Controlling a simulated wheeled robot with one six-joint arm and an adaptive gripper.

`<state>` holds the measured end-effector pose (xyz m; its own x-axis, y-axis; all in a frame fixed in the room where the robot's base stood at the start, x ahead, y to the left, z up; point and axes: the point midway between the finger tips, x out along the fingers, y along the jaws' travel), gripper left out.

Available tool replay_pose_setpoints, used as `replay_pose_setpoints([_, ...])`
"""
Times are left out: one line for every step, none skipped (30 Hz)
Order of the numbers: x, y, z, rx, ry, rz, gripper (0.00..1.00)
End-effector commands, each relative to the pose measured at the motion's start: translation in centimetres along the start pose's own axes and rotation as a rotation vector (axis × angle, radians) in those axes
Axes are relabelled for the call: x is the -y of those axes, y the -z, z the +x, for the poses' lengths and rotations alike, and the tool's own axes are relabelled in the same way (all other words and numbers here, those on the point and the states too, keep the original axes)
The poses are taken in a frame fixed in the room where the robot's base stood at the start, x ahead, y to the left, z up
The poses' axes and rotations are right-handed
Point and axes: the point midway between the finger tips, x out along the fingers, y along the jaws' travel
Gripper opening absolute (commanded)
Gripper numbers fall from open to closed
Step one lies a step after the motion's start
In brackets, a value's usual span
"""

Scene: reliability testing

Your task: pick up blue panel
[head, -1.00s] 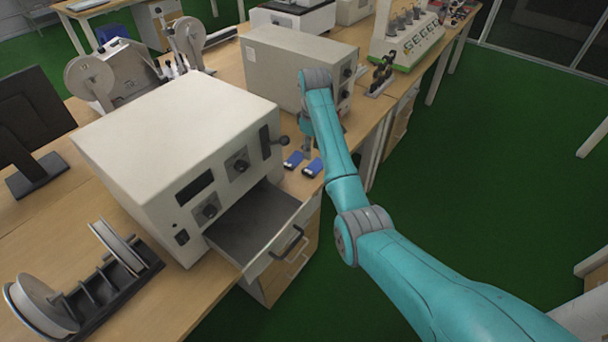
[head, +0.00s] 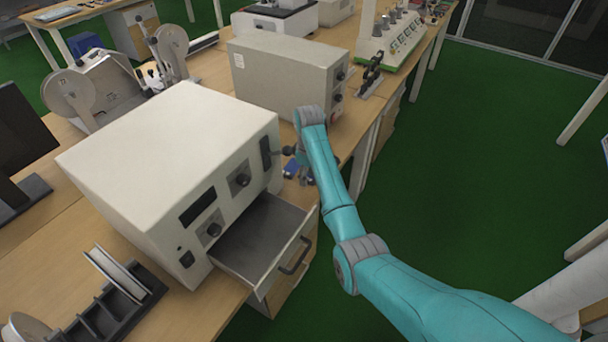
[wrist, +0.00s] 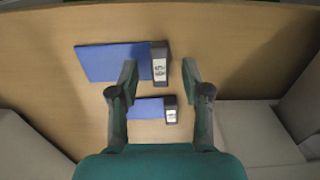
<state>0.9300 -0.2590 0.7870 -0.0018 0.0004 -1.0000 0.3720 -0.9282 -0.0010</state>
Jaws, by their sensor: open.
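Two blue panels with dark, labelled end blocks lie flat on the wooden table. In the wrist view, the larger-looking blue panel (wrist: 112,62) is at upper left. Its end block (wrist: 161,68) shows between my gripper's fingertips. The second blue panel (wrist: 145,108) shows between the fingers, closer to the palm. My gripper (wrist: 160,78) is open and empty over the panels; its exact height above them is unclear. In the head view, a blue panel (head: 291,169) shows beside my arm's end, and the arm hides part of that spot.
A white box-shaped instrument (head: 170,150) with an open drawer (head: 258,240) stands left of the panels. A second beige instrument (head: 285,75) stands behind them. The table edge and green floor (head: 450,180) are to the right.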

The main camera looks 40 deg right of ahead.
Motion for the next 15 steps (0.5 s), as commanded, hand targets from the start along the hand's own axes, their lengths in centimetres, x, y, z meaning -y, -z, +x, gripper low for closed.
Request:
replay_pose_setpoints([-0.04,-0.38,0.50,0.000,0.000,0.002,0.48])
replay_pose_setpoints([-0.04,-0.48,0.67,0.000,0.000,0.001,0.48])
replay_pose_setpoints([-0.06,-0.54,0.79,-0.001,-0.001,0.001,0.48])
replay_pose_setpoints([-0.07,-0.55,0.81,-0.001,-0.001,0.001,0.48])
replay_pose_setpoints([-0.07,-0.54,0.80,-0.001,-0.001,0.001,0.48])
replay_pose_setpoints([-0.07,-0.52,0.78,-0.001,-0.001,0.001,0.48])
replay_pose_setpoints([-0.07,-0.52,0.77,-0.001,-0.001,0.001,0.48])
replay_pose_setpoints([-0.07,-0.51,0.77,-0.001,-0.001,0.001,0.48])
replay_pose_setpoints([-0.07,-0.51,0.77,-0.001,-0.001,0.001,0.43])
replay_pose_setpoints([-0.07,-0.51,0.77,-0.001,-0.001,0.001,0.35])
replay_pose_setpoints([-0.07,-0.51,0.76,-0.001,-0.001,0.001,0.28])
replay_pose_setpoints([-0.07,-0.51,0.76,-0.001,-0.001,0.001,0.18])
replay_pose_setpoints([-0.06,-0.51,0.76,-0.001,-0.001,0.001,0.10])
replay_pose_setpoints([-0.06,-0.51,0.77,-0.001,-0.001,0.001,0.03])
replay_pose_setpoints([-0.06,-0.51,0.77,-0.001,-0.001,0.001,0.00])
